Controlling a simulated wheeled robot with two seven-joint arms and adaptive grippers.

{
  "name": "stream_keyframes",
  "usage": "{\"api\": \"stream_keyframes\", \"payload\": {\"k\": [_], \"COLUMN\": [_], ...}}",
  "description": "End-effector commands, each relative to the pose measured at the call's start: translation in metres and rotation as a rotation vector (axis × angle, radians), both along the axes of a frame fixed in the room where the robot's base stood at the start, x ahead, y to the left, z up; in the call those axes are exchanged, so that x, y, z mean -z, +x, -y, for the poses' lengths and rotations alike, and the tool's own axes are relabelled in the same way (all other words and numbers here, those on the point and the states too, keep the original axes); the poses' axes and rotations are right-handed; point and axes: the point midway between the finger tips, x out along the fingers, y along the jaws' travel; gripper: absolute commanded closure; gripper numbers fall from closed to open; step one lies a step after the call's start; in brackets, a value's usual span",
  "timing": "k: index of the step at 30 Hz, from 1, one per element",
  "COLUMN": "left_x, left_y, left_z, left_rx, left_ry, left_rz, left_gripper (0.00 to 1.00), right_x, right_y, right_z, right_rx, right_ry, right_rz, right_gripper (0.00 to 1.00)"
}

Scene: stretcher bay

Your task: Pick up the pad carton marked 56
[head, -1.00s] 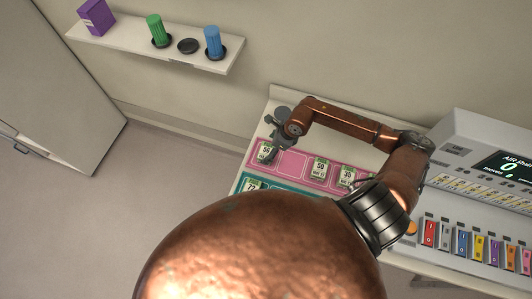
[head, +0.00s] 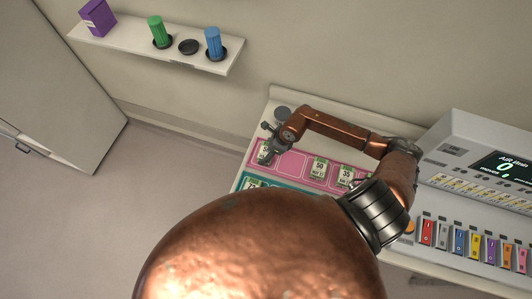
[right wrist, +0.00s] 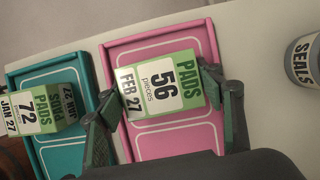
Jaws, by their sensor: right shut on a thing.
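The pad carton marked 56 (right wrist: 160,84) is white and green, with "PADS" and "FEB 27" on it. It is at the left end of the pink tray (right wrist: 190,139), and in the head view the carton (head: 264,153) is partly covered by my gripper. My right gripper (right wrist: 166,88) is shut on it, one finger at each side. In the head view the right gripper (head: 271,147) reaches down over the carton. I cannot tell whether the carton touches the tray. My left gripper is in neither view.
A carton marked 72 (right wrist: 36,113) stands on the teal tray (right wrist: 60,153) beside the pink one. More cartons (head: 319,168) stand further right on the pink tray. A SEALS tub (right wrist: 303,60) is near. A console (head: 480,150) stands at the right; a wall shelf (head: 130,42) is behind.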

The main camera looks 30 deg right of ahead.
Motion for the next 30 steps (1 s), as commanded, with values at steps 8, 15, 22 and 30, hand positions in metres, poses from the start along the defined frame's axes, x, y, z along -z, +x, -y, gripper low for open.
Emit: {"api": "stream_keyframes", "payload": {"k": [8,15,22,30], "left_x": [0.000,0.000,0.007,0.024], "left_y": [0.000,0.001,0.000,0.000], "left_z": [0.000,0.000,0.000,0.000], "left_rx": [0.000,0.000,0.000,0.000], "left_ry": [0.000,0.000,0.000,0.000], "left_rz": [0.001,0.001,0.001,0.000], "left_gripper": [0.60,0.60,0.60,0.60], "right_x": [0.000,-0.001,-0.011,-0.062], "right_y": [0.000,0.000,0.002,-0.028], "right_z": [0.000,0.000,0.000,-0.004], "right_rx": [0.000,0.000,-0.001,-0.006], "right_ry": [0.000,0.001,-0.001,-0.003], "right_rz": [0.000,0.001,0.005,0.004], "right_gripper": [0.66,0.69,0.69,0.69]}}
